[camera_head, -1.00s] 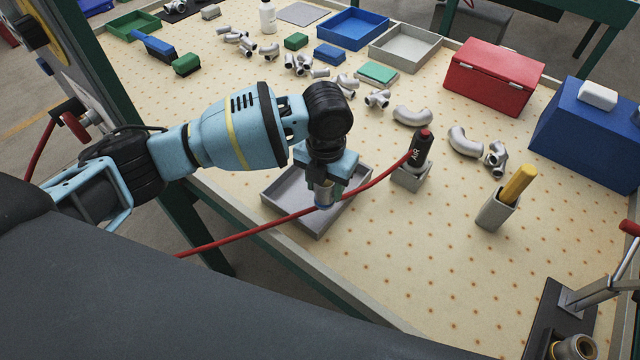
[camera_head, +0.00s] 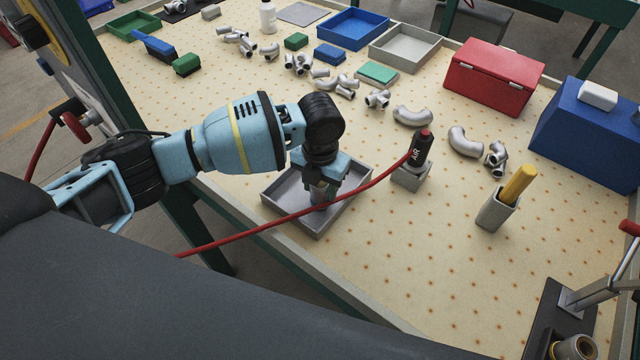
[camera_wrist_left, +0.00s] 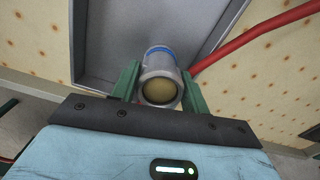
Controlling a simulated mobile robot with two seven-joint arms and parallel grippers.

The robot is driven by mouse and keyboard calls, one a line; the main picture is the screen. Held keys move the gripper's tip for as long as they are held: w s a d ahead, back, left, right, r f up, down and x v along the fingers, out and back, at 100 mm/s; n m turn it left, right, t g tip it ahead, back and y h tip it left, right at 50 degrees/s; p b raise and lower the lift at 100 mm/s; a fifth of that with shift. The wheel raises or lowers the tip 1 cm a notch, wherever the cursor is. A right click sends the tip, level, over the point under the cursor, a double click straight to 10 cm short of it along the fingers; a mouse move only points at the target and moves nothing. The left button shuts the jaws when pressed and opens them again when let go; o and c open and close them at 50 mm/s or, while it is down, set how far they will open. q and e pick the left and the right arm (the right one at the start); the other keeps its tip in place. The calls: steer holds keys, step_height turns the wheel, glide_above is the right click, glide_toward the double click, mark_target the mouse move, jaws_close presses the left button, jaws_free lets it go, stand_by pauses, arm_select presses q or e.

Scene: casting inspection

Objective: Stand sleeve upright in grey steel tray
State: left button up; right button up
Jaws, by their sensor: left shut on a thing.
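The sleeve (camera_wrist_left: 161,80) is a short grey metal tube with a blue band at its far end, seen in the left wrist view between the green fingers of my left gripper (camera_wrist_left: 160,88). In the head view my left gripper (camera_head: 320,188) points down over the grey steel tray (camera_head: 275,212), shut on the sleeve. The sleeve's lower part (camera_head: 319,197) shows below the fingers, roughly upright and inside the tray's walls. I cannot tell whether it touches the tray floor. The tray also shows in the left wrist view (camera_wrist_left: 110,40). My right gripper is not in view.
A red hose (camera_head: 270,229) crosses in front of the tray to a black air tool (camera_head: 421,150) in a grey holder. Pipe fittings (camera_head: 411,116) lie behind. A holder with a yellow-handled item (camera_head: 518,184) stands to the right.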

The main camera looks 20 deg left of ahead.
mark_target(320, 188)
arm_select(q)
steer(key=shift+f, duration=0.15)
steer(key=o, duration=1.3)
steer(key=shift+c, duration=0.2)
step_height(320, 188, up, 12)
steer(key=shift+r+p, duration=0.2)
steer(key=shift+p, duration=0.1)
